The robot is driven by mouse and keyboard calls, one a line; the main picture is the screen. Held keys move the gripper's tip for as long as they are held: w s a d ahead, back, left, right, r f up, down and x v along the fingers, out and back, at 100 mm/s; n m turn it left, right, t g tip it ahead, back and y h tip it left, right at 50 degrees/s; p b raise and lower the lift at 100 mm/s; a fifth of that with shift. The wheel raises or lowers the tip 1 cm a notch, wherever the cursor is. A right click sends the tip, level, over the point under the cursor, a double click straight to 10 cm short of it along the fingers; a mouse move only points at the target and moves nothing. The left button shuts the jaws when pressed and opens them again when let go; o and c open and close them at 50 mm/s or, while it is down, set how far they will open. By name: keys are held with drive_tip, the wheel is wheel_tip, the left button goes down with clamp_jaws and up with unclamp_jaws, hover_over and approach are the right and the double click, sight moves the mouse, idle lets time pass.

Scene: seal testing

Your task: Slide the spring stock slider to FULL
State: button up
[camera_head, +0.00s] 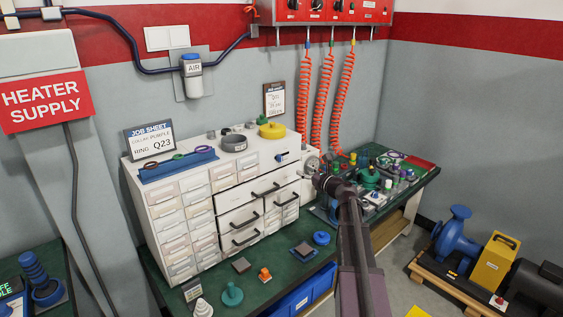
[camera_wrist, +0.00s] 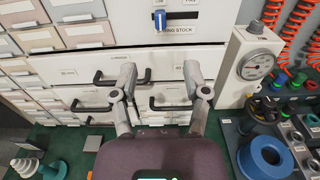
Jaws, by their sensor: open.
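The spring stock slider has a blue knob (camera_wrist: 160,20) at the top of the wrist view. It sits on a white panel labelled SPRING STOCK (camera_wrist: 174,30). Two small scale labels are cut off at the top edge, and the knob is nearer the left one. In the head view the knob (camera_head: 279,158) shows small on the upper right of the white cabinet. My gripper (camera_wrist: 160,78) is open and empty, below the knob and apart from it, in front of the drawers. In the head view my gripper (camera_head: 317,172) is at the cabinet's right end.
Black drawer handles (camera_wrist: 92,104) stick out beside and below my gripper. A pressure gauge (camera_wrist: 255,64) on a white housing stands to the right. Orange coiled hoses (camera_head: 330,95) hang behind.

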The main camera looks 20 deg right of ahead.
sight(282, 158)
drive_tip(key=shift+w, duration=0.1)
idle(0.3)
drive_tip(key=x, duration=1.3)
drive_tip(key=shift+w+a, duration=0.1)
drive_tip(key=shift+w, duration=0.2)
clamp_jaws()
